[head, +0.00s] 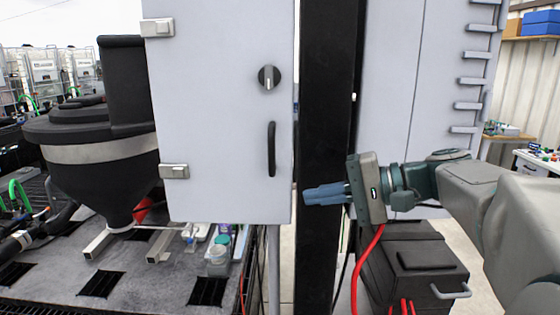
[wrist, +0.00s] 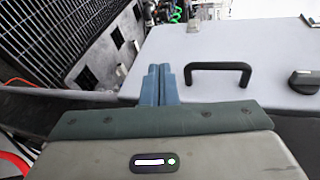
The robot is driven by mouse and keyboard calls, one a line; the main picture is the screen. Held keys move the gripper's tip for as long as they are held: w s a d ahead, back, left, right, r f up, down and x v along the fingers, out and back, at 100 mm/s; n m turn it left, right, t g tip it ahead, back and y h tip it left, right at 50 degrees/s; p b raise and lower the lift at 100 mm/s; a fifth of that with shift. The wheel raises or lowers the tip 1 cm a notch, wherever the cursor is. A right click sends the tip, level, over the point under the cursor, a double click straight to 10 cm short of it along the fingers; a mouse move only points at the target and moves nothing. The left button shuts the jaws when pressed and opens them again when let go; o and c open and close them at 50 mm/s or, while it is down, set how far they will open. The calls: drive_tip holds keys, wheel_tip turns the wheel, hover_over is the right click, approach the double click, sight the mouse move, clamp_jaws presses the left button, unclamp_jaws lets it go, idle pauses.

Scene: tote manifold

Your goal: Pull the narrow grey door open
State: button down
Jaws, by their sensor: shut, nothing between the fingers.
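The narrow grey door (head: 205,110) stands upright in the head view, with pale hinges on its left edge. Its black bar handle (head: 271,149) is upright near the right edge, below a round dark knob (head: 268,77). My gripper (head: 307,195) has its blue fingers together and empty, just right of the door's edge and lower than the handle's middle. In the wrist view the door (wrist: 225,50) lies ahead. The fingertips (wrist: 159,68) there are left of the handle (wrist: 218,67), apart from it. I cannot tell whether the door is ajar.
A black post (head: 325,100) stands right of the door, behind my fingers. A black hopper (head: 95,150) stands on a grey platform at left. A dark box with a handle (head: 425,270) is below my arm. A grey panel (head: 390,75) is behind at right.

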sight(273, 150)
wheel_tip(273, 150, up, 5)
drive_tip(key=w+d+t+y, duration=0.1)
drive_tip(key=w+d+y, duration=0.2)
drive_tip(key=shift+n, duration=0.3)
drive_tip(key=x, duration=0.2)
drive_tip(key=p+x, duration=0.1)
drive_tip(key=x, duration=0.2)
drive_tip(key=r+p+x, duration=0.1)
drive_tip(key=x, duration=0.2)
drive_tip(key=shift+s+a, duration=0.2)
drive_tip(key=shift+a+r+p, duration=0.1)
drive_tip(key=shift+a+p, duration=0.15)
drive_tip(key=shift+p, duration=0.1)
drive_tip(key=shift+r, duration=0.2)
